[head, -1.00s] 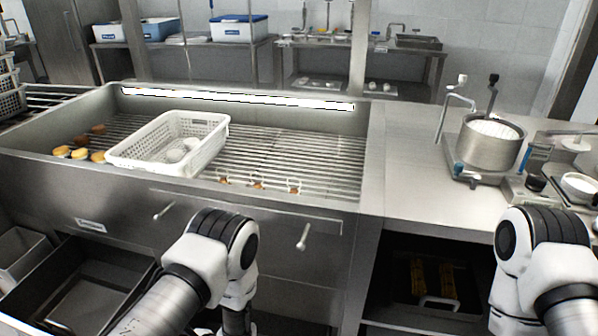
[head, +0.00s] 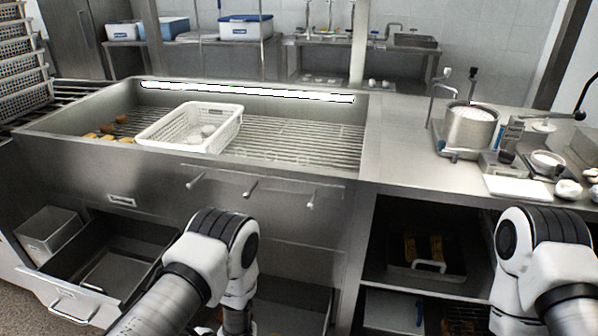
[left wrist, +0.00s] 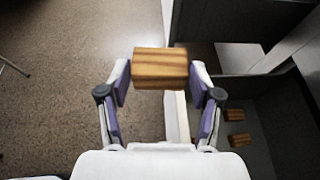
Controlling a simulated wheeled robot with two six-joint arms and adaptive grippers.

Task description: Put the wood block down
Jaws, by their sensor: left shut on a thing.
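The wood block (left wrist: 160,68) is striped brown and shows in the left wrist view. My left gripper (left wrist: 160,75) is shut on it, with a purple-lined finger on each side. In that view the block is over brown speckled floor (left wrist: 70,80), beside an open grey compartment on the right. The head view shows my left arm at the lower middle, but its gripper and the block are not clear there. My right arm shows at the right edge of the head view, with its gripper out of frame.
A white perforated basket (head: 190,127) with pale round items stands in the steel sink (head: 300,145). An open drawer (head: 105,265) is at lower left. Two small wooden pieces (left wrist: 237,126) lie in the dark compartment. A pot (head: 470,128) stands on the right counter.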

